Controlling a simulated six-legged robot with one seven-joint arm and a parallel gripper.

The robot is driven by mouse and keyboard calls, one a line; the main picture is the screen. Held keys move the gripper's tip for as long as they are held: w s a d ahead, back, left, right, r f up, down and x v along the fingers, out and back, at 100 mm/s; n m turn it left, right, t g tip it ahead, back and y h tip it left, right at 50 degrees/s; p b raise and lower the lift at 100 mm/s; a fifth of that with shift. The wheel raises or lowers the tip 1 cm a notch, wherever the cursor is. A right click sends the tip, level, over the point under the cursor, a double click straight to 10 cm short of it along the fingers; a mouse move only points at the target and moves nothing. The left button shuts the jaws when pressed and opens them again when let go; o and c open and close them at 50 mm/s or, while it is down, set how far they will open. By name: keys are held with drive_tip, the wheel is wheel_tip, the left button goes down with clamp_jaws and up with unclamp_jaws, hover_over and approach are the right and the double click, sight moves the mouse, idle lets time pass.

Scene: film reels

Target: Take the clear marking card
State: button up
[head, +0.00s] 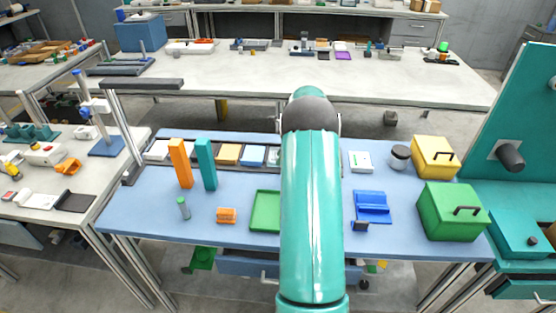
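I cannot make out for sure which thing is the clear marking card. A small white flat piece with a green mark (360,162) lies at the back right of the blue table (150,212). A row of small flat pieces lies along the table's back edge, left of my arm: a tan one (228,154), a blue-grey one (253,156) and a pale one partly hidden by my arm. My teal arm reaches over the middle of the table and hides what is behind it. My gripper's fingers do not show.
An orange upright block (181,164) and a teal one (206,164) stand at the left. A green tray (265,212), blue holder (371,207), dark-lidded jar (399,158), yellow box (434,157) and green box (448,211) stand around.

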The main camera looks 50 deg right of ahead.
drive_tip(key=x, duration=0.2)
drive_tip(key=shift+f, duration=0.35)
drive_tip(key=shift+c, duration=0.5)
clamp_jaws()
drive_tip(key=shift+r, duration=0.1)
